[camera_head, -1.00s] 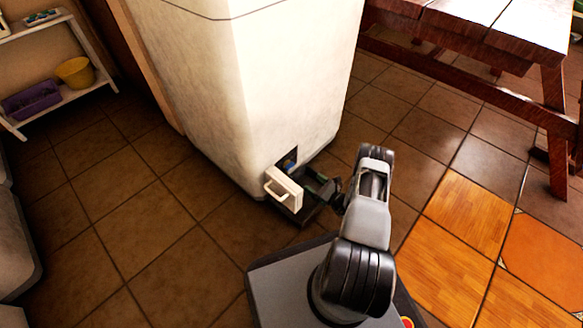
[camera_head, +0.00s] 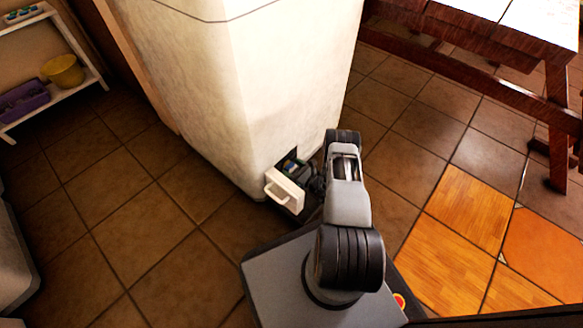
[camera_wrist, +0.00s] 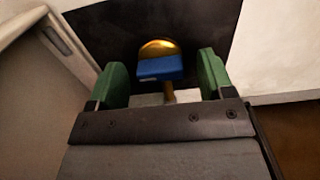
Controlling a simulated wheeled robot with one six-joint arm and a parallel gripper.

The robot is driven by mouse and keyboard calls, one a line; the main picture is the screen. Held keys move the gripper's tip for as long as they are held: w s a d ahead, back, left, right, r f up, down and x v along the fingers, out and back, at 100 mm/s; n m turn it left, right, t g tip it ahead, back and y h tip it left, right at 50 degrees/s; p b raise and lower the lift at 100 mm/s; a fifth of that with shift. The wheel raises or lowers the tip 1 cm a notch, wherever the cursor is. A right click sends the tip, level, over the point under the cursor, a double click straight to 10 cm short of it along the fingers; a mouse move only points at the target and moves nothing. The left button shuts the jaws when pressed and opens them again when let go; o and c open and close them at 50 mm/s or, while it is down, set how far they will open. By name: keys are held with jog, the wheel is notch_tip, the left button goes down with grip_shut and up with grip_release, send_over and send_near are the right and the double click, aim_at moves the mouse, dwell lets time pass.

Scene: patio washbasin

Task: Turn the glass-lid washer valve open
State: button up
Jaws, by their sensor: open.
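The washer (camera_head: 210,95) is a tall white cabinet with a dark opening low on its front corner. The valve (camera_wrist: 160,69) has a blue handle and a round brass part behind it, in front of a dark recess in the wrist view. My gripper (camera_wrist: 162,79) is open, with one green fingertip on each side of the blue handle. I see a gap on both sides, and nothing is gripped. In the head view my arm and the small door hide most of the gripper at the opening.
A small white door (camera_head: 285,190) with a handle stands open at the opening, close to the left of my gripper. A wooden picnic table (camera_head: 500,60) stands at the right. A white shelf (camera_head: 70,92) is at the far left. The tiled floor (camera_head: 130,210) is clear at left.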

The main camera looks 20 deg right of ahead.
jog(key=c, duration=0.9)
jog(key=m+b, duration=0.1)
jog(key=m, duration=0.7)
jog(key=shift+d+f+m, duration=0.1)
jog(key=shift+m, duration=0.3)
jog(key=m, duration=0.4)
jog(key=shift+w+m, duration=0.1)
jog(key=shift+m, duration=0.2)
jog(key=shift+d+f+m, duration=0.1)
jog(key=shift+m, duration=2.1)
